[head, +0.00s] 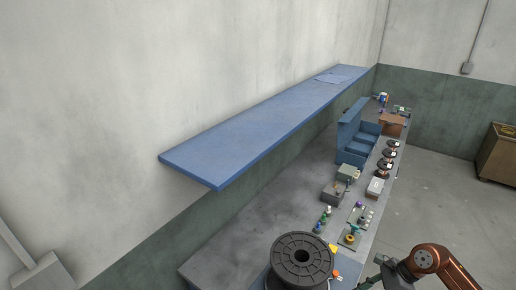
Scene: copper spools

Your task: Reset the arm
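One of my arms (424,260), copper-coloured with dark joints, shows at the lower right, beside the workbench (230,255). No arm comes in from the left, so my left gripper is not in view. A large dark spool (318,258) lies on the near end of the bench, to the left of my arm and apart from it.
A blue shelf (255,122) juts from the wall above the bench. Small spools (388,152), a blue open case (351,135), grey boxes (334,192) and small parts line the bench. A brown cabinet (497,158) stands far right. The floor (440,195) right of the bench is clear.

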